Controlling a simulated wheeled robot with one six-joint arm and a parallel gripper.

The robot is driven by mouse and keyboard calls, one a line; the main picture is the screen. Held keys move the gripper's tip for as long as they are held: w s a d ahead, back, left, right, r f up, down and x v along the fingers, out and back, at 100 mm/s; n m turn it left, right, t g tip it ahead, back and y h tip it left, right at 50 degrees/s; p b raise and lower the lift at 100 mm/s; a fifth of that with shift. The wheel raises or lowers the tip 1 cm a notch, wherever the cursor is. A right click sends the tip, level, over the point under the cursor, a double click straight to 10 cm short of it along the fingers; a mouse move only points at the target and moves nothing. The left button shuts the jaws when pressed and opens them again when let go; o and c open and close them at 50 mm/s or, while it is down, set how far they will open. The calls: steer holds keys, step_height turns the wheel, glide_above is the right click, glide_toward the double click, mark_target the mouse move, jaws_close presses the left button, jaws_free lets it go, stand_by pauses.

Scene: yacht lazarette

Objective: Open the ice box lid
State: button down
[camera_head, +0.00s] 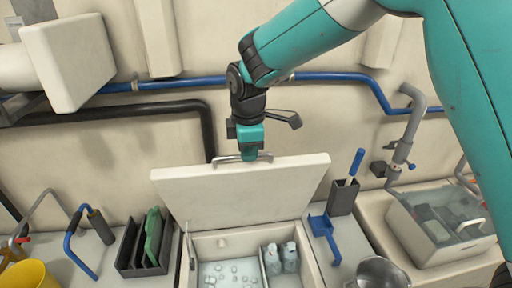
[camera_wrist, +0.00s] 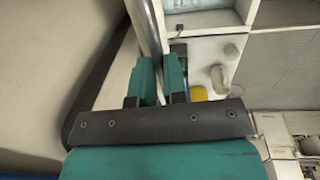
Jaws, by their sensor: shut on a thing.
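The ice box lid (camera_head: 245,190) is a cream slab, tilted up steeply at the back of the ice box (camera_head: 308,262). A metal bar handle (camera_head: 226,160) runs along its top edge. My gripper (camera_head: 250,156) is shut on that handle from above. In the wrist view my gripper's two teal fingers (camera_wrist: 160,80) close around the metal bar, which also shows there (camera_wrist: 148,30). The open box holds ice cubes (camera_head: 230,273) on the left and pale bottles (camera_head: 280,257) on the right behind a divider. The fingertips are partly hidden in the head view.
A black rack with a green item (camera_head: 145,243) stands left of the box. A blue scoop (camera_head: 324,233) and a dark holder (camera_head: 343,196) are to its right. A clear-lidded bin (camera_head: 437,222) stands far right. Blue and black pipes (camera_head: 190,84) cross the wall behind.

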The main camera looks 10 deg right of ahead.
steer(key=c, duration=1.2)
jaws_free()
steer(key=shift+o, duration=0.2)
steer(key=shift+r, duration=0.1)
step_height(320, 180, up, 17)
steer(key=s+b, duration=0.2)
steer(key=shift+b, duration=0.4)
steer(key=shift+r, duration=0.1)
